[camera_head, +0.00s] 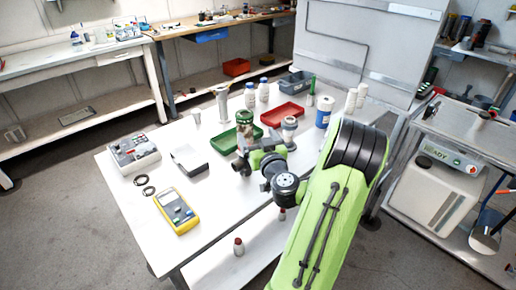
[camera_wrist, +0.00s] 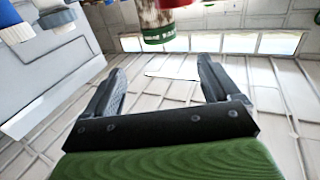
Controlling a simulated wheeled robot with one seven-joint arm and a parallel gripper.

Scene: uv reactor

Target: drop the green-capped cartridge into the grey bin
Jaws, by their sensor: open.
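A slim upright cartridge with a tall green cap (camera_head: 312,86) stands at the back of the white table, beside the grey bin. The grey bin (camera_head: 297,82) is an open blue-grey box at the table's back edge; its inside is mostly hidden. My gripper (camera_head: 241,165) is over the middle of the table, well in front of both, and partly hidden by my wrist. In the wrist view my gripper (camera_wrist: 163,82) is open, with nothing between the fingers. I cannot make out the green-capped cartridge or the grey bin in the wrist view.
A green tray (camera_head: 223,142), a red tray (camera_head: 283,113), a green-topped jar (camera_head: 244,119) and several bottles surround my gripper. A yellow meter (camera_head: 176,211) lies front left. A blue-banded canister (camera_head: 324,112) stands right. A green-labelled object (camera_wrist: 158,35) shows beyond the fingers.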

